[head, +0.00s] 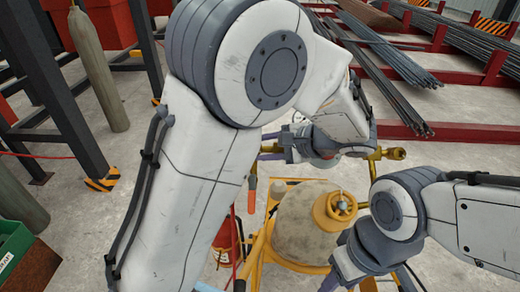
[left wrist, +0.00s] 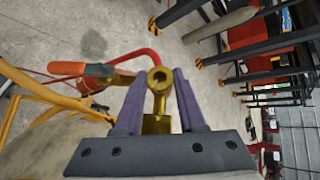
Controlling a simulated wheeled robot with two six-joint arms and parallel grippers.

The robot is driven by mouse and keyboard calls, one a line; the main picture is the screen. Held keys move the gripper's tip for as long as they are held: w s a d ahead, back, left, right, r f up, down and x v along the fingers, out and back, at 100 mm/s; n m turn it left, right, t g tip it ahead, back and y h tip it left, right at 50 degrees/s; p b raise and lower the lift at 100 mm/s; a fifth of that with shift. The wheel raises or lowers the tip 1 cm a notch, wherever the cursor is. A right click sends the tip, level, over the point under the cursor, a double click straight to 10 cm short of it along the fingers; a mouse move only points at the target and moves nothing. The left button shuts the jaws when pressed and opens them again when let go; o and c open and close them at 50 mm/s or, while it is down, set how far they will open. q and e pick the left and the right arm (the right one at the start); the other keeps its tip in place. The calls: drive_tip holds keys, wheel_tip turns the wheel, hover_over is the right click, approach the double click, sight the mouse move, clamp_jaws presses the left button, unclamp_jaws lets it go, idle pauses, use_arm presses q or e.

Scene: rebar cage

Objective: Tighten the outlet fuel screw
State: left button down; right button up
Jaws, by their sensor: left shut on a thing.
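My left gripper (left wrist: 157,92) is shut on a brass screw fitting (left wrist: 157,78), which stands between its two purple-grey fingers with a round hollow end showing. I take this fitting to be the outlet fuel screw. In the head view my left gripper (head: 288,146) is above and behind the tank, and the held part is mostly hidden by it. My right gripper (head: 348,266) is low at the right, beside the round beige tank (head: 300,225); its finger gap is not clear.
An orange-handled lever (left wrist: 85,69) lies left of the held fitting.

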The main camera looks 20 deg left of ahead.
idle(0.5)
use_arm(q)
drive_tip(key=c, duration=0.5)
unclamp_jaws()
drive_tip(key=b+v, duration=0.3)
drive_tip(key=v, duration=0.7)
drive_tip(key=shift+d, duration=0.25)
drive_tip(key=shift+s, duration=0.15)
drive_tip(key=s+d+f+g+h+b, duration=0.1)
drive_tip(key=s+f+h+b, duration=0.1)
drive_tip(key=s+f+h, duration=0.4)
drive_tip(key=s+d+f+n+g+h+b, duration=0.1)
drive_tip(key=s+d+f+h+b, duration=0.1)
drive_tip(key=s+f+h, duration=0.4)
drive_tip(key=s+f, duration=0.5)
drive_tip(key=s, duration=0.3)
drive_tip(key=shift+s+f+g+h, duration=0.15)
drive_tip(key=shift+f+g+h, duration=0.15)
drive_tip(key=shift+f, duration=0.1)
